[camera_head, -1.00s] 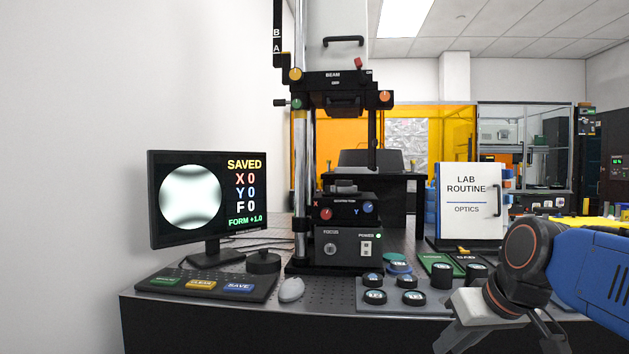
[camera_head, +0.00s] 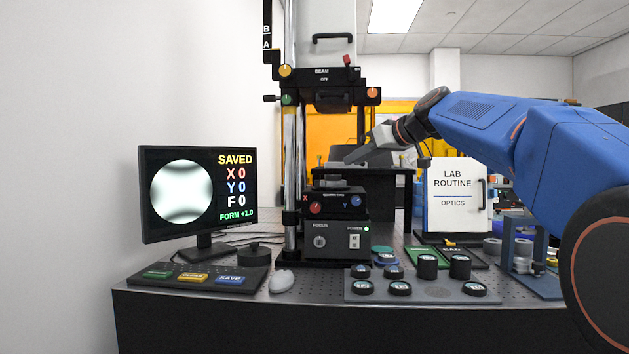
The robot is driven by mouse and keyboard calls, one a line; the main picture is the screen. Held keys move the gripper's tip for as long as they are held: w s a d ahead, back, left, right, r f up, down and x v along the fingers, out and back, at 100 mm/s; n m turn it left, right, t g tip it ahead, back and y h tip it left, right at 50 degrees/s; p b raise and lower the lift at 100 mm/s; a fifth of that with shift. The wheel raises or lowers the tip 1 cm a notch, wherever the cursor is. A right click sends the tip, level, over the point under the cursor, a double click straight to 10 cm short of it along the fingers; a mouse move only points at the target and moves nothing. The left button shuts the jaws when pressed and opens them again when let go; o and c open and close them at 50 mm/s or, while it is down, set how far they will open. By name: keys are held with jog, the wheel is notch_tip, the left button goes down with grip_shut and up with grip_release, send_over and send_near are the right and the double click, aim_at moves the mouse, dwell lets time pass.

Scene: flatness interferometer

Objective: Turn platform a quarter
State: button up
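The interferometer (camera_head: 290,150) is a tall black and chrome stand with a BEAM head. Below the head sits the small dark platform (camera_head: 336,187), above the block with red X knob (camera_head: 316,208) and blue Y knob (camera_head: 355,201). My gripper (camera_head: 347,161) reaches in from the right, its grey fingers at the platform's upper right, under the BEAM head. Its opening and any contact with the platform are too small to tell. The monitor (camera_head: 190,194) shows a round pattern with SAVED, X 0, Y 0, F 0 and FORM +1.0.
A button panel (camera_head: 195,277) and a mouse (camera_head: 282,281) lie at the front left of the bench. A grey tray (camera_head: 430,291) with several round dark parts stands in front. A white LAB ROUTINE board (camera_head: 453,225) stands at right. My blue arm spans the right side.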

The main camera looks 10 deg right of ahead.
aim_at(332, 184)
jog(key=x, duration=1.7)
jog(key=shift+s+f, duration=0.1)
jog(key=shift+f, duration=0.05)
grip_shut()
